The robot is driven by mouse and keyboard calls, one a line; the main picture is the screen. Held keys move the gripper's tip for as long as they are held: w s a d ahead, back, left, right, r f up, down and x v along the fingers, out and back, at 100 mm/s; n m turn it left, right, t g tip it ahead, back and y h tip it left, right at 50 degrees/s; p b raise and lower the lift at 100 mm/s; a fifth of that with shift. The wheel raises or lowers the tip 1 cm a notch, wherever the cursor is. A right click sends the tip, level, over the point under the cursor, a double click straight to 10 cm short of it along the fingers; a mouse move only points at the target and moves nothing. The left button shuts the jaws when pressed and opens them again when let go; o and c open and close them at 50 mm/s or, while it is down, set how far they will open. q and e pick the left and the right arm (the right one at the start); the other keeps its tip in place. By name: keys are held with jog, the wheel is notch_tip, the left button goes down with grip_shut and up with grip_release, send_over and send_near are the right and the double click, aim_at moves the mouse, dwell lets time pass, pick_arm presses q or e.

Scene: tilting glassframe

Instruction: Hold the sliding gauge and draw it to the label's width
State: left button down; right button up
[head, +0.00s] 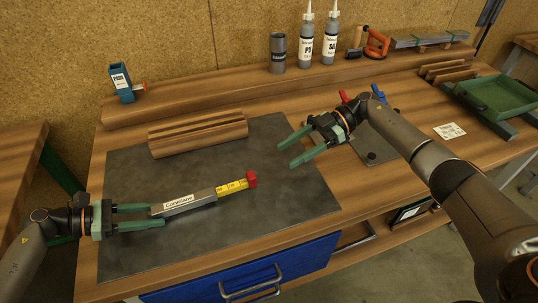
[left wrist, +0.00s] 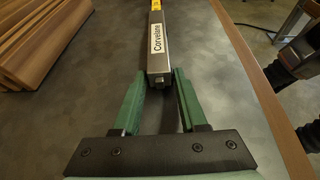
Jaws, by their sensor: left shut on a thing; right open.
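The sliding gauge (head: 207,195) lies on the dark mat, a grey bar with a white label (head: 178,201) bearing a printed word. A yellow marked strip (head: 232,187) sticks out of its right end, tipped by a red block (head: 252,179). My left gripper (head: 157,216) is shut on the bar's left end. In the left wrist view, the bar's near end (left wrist: 161,77) sits between the fingertips, and its far end runs out of the picture. My right gripper (head: 287,155) is open and empty, above the mat, up and right of the red block.
A ridged wooden block (head: 198,134) lies at the back of the mat (head: 140,255). A blue tool (head: 122,83) and several bottles stand on the raised back shelf. A green tray (head: 497,97) is at the far right. The mat between gauge and right gripper is clear.

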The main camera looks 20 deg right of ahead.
pick_arm(q)
jog(key=shift+c, duration=1.8)
grip_release()
jog(key=shift+a, duration=0.1)
